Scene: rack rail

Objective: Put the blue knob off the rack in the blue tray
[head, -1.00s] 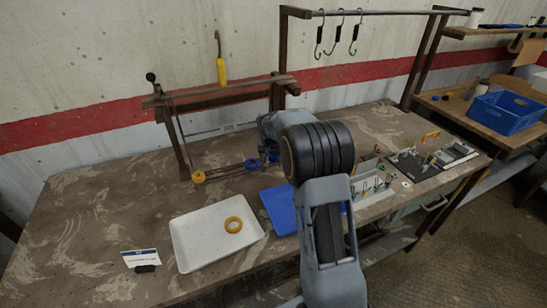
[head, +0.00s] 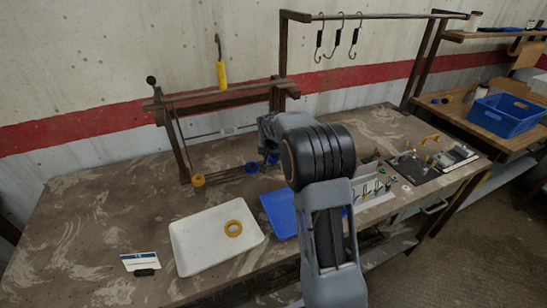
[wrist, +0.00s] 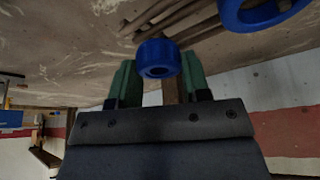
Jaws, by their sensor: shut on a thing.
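The blue knob (wrist: 157,58) sits between the green fingertips of my gripper (wrist: 158,80) in the wrist view, and the gripper is shut on it. In the head view the knob (head: 273,159) shows only as a small blue patch beside my wrist, close to the rack (head: 222,98). I cannot tell whether it still touches the rack. The blue tray (head: 278,212) lies on the bench below, partly hidden behind my arm. A second, larger blue ring (wrist: 262,12) is at the upper right of the wrist view.
A holder of small tools (head: 372,187) stands to the right. The bench's left part is mostly clear.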

